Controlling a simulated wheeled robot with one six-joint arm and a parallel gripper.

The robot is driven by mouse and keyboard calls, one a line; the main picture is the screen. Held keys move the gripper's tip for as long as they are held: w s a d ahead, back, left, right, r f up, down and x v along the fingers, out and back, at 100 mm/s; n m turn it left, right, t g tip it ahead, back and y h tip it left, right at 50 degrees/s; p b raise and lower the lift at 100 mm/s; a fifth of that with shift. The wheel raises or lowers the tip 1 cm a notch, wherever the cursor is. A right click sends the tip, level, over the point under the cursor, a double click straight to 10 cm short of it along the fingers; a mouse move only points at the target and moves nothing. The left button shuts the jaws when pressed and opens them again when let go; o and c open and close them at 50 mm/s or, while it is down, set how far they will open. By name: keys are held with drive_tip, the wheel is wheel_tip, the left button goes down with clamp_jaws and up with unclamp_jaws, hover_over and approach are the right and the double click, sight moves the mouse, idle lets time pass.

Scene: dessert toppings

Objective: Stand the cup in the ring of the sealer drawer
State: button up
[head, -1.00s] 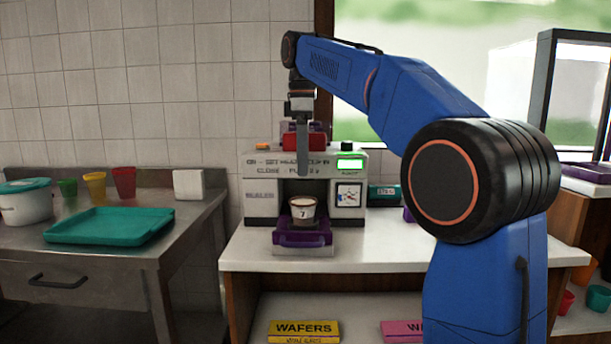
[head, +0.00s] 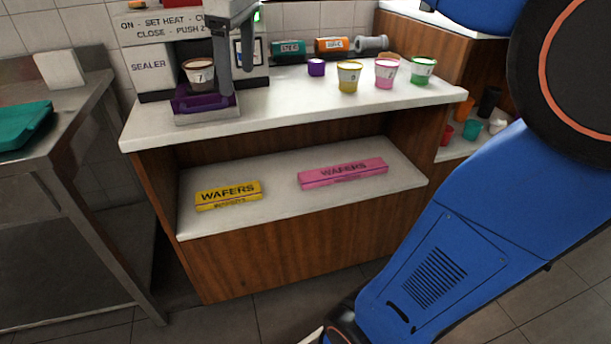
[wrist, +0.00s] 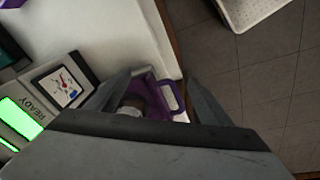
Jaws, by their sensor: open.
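The cup (head: 199,76), white with a dark band and a 7, stands upright in the purple sealer drawer (head: 205,102), which is pulled out at the front of the sealer (head: 152,66). I cannot tell how it sits in the ring. My gripper (head: 237,82) is open, its grey fingers hanging in front of the sealer, just right of the cup in the head view and apart from it there. In the wrist view my fingers (wrist: 155,98) spread over the drawer (wrist: 163,92); the cup is mostly hidden behind them.
Yellow (head: 349,77), pink (head: 386,72) and green (head: 423,70) cups stand on the counter (head: 300,104) to the right, near a small purple block (head: 316,67). Wafer boxes (head: 228,195) lie on the shelf below. A teal tray (head: 22,126) is on the left table.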

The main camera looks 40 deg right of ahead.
drive_tip(key=s+d+f+m+t, duration=0.1)
drive_tip(key=s+f+m, duration=0.3)
drive_tip(key=s+f, duration=0.5)
drive_tip(key=s+d+f+m+t, duration=0.1)
drive_tip(key=s+f+m, duration=0.3)
drive_tip(key=s+f, duration=0.6)
wheel_tip(320, 180, down, 6)
drive_tip(key=shift+s+d+t, duration=0.3)
drive_tip(key=shift+d+t, duration=0.1)
drive_tip(key=shift+d, duration=0.1)
